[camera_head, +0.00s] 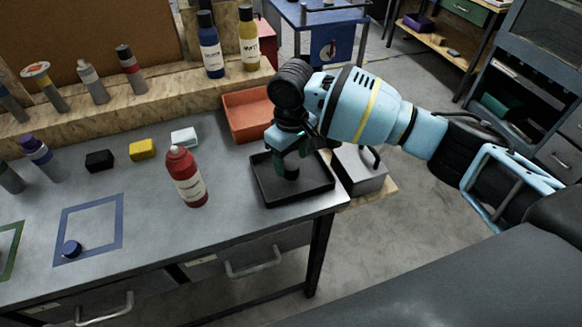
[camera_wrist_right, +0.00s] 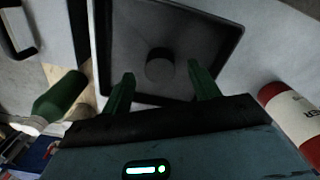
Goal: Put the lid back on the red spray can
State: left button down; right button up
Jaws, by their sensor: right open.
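The red spray can (camera_head: 187,178) stands upright on the grey workbench, left of the black tray (camera_head: 322,190). It shows at the right edge of the right wrist view (camera_wrist_right: 293,115). Its top is a narrow pale red tip without a visible cap. A small dark round cap-like piece (camera_wrist_right: 160,67) sits in the tray in the right wrist view; its colour is unclear. My right gripper (camera_head: 290,170) points down over the tray. Its green fingers are apart, with the dark piece in line with the gap between them. In the head view the gripper hides this piece. My left gripper is out of view.
An orange bin (camera_head: 247,113) stands behind the tray and a grey toolbox (camera_head: 358,172) to its right. White, yellow and black blocks lie behind the can. The front middle of the bench is clear.

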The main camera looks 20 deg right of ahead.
aim_at(291, 165)
jog(key=shift+f, duration=1.5)
jog(key=c, duration=1.1)
jog(key=shift+o, duration=0.2)
jog(key=shift+r, duration=0.1)
jog(key=shift+r, duration=0.4)
jog(key=r, duration=0.2)
jog(key=shift+s+a+r, duration=0.15)
jog(key=shift+a+r, duration=0.2)
jog(key=shift+r, duration=0.05)
jog(key=s+a, duration=0.3)
jog(key=a, duration=0.1)
jog(key=s+a, duration=0.3)
jog(key=a, duration=0.1)
jog(key=s+a+r+p, duration=0.1)
jog(key=s+a, duration=0.2)
jog(key=a, duration=0.1)
jog(key=shift+s+a+r, duration=0.1)
jog(key=shift+a, duration=0.05)
